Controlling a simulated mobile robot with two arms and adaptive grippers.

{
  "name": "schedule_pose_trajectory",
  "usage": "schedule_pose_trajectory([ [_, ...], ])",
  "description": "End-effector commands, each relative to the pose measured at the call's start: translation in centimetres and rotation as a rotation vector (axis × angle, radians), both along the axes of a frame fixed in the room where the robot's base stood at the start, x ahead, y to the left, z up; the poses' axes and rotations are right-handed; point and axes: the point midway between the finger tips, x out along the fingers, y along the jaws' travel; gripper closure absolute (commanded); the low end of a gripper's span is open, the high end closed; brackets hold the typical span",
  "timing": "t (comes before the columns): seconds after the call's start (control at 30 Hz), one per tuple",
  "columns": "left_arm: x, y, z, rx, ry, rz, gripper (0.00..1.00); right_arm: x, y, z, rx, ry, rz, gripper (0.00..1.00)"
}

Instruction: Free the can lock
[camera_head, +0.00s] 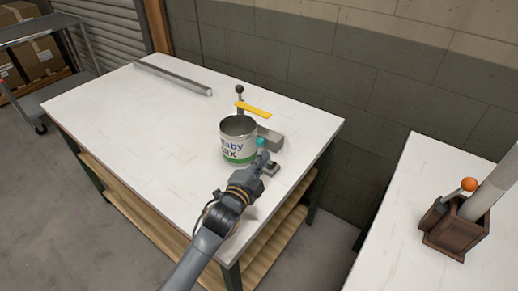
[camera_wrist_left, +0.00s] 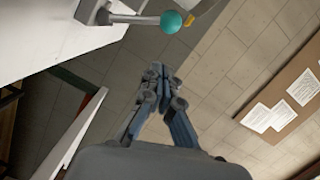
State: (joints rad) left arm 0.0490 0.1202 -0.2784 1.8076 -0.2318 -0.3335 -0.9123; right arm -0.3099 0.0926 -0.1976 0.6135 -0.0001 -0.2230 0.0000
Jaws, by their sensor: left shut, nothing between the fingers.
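An open metal can (camera_head: 238,139) with a white label and a green band stands upright on the white table. A grey metal holder block (camera_head: 269,138) is close behind it on the right. A teal ball knob (camera_head: 261,142) shows at the can's right side; in the left wrist view the teal knob (camera_wrist_left: 171,21) ends a grey lever (camera_wrist_left: 135,19). A yellow handle (camera_head: 254,109) and a black knob (camera_head: 239,89) rise behind the can. My left gripper (camera_head: 266,165) is shut and empty, just in front of the teal knob and apart from it in the wrist view (camera_wrist_left: 164,74).
A long metal bar (camera_head: 172,78) lies at the table's back left. The table's left half (camera_head: 130,125) is clear. A second white table (camera_head: 405,210) at right holds a brown wooden box (camera_head: 447,231) with an orange knob (camera_head: 469,184). A block wall stands behind.

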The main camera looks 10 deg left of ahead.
Motion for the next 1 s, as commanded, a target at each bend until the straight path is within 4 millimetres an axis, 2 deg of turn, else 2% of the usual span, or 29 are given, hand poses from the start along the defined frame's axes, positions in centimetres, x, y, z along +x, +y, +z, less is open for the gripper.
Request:
schedule_pose_trajectory([
  [0.07, 1.7, -0.3, 0.1, -0.001, -0.001, 0.000, 1.00, 0.3, 0.2, 0.2, 0.002, -0.005, -0.001, 0.48],
  [0.1, 2.2, 0.1, -0.2, 0.003, 0.001, 0.001, 1.00, 0.5, 0.3, 0.4, 0.004, -0.007, -0.001, 0.48],
  [0.3, 4.1, 1.5, -0.9, 0.001, 0.001, 0.000, 1.00, 1.5, 1.5, 0.7, 0.019, -0.024, -0.004, 0.48],
  [0.53, 4.7, 1.9, -1.1, 0.000, 0.000, 0.000, 1.00, 1.5, 2.0, 0.7, 0.025, -0.024, -0.004, 0.48],
  [0.77, 4.6, 1.9, -1.1, 0.000, 0.000, 0.000, 1.00, 1.4, 1.5, 0.7, 0.018, -0.023, -0.001, 0.48],
  [1.0, 5.5, 2.7, -1.4, -0.043, 0.018, 0.000, 1.00, 1.3, 1.0, 1.2, 0.013, -0.021, 0.000, 0.48],
])
